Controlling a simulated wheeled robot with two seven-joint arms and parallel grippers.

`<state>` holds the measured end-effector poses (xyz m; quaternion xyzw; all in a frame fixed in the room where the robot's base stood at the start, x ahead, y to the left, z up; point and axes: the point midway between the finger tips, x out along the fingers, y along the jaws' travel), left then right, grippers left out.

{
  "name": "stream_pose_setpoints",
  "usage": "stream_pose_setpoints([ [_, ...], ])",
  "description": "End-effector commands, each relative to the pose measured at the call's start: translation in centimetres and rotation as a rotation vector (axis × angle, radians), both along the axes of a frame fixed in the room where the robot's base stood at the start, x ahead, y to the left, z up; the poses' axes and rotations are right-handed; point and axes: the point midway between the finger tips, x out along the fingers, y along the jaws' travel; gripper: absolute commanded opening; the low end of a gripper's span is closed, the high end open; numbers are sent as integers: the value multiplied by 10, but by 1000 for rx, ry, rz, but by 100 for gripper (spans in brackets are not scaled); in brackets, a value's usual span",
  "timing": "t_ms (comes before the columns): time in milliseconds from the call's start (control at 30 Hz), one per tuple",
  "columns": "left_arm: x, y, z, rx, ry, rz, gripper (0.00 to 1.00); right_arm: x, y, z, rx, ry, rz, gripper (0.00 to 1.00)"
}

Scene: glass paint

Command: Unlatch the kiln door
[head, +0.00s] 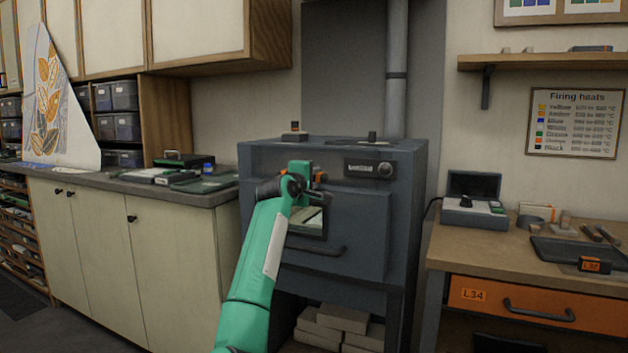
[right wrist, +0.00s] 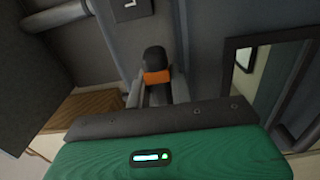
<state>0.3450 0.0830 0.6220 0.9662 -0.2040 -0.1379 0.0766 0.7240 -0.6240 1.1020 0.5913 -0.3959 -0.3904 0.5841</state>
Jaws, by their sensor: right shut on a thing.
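The grey kiln (head: 405,200) stands in the middle of the head view. Its front door (head: 362,235) looks closed, with a small window (head: 312,222) and a dark bar handle (head: 322,250). My right arm reaches up to the door's upper left, and the wrist hides most of the latch there. In the right wrist view the latch (right wrist: 154,58) shows as a black knob with an orange band. My right gripper (right wrist: 160,92) is shut on it, the fingers on either side. The window also shows in the right wrist view (right wrist: 262,75). My left gripper is out of view.
A control panel with a dial (head: 375,168) sits above the door. A counter (head: 205,196) with cases lies left of the kiln; a wooden bench (head: 480,250) with an orange drawer (head: 545,303) stands at the right. Bricks (head: 340,322) lie below the kiln.

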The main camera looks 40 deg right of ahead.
Motion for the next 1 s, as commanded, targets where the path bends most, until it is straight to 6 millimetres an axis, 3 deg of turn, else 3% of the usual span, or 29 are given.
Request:
stream_pose_setpoints([
  [267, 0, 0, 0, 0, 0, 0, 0, 0, 0, 1, 2, -7, 2, 0],
  [300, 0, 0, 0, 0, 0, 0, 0, 0, 0, 1, 1, -6, 2, 30],
  [400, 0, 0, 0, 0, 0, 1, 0, 0, 0, 1, 1, -5, 2, 44],
  [767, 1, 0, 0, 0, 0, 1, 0, -1, 6, 0, 1, -3, 2, 44],
  [1000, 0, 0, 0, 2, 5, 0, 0, -16, 42, 0, 1, -5, 4, 44],
])
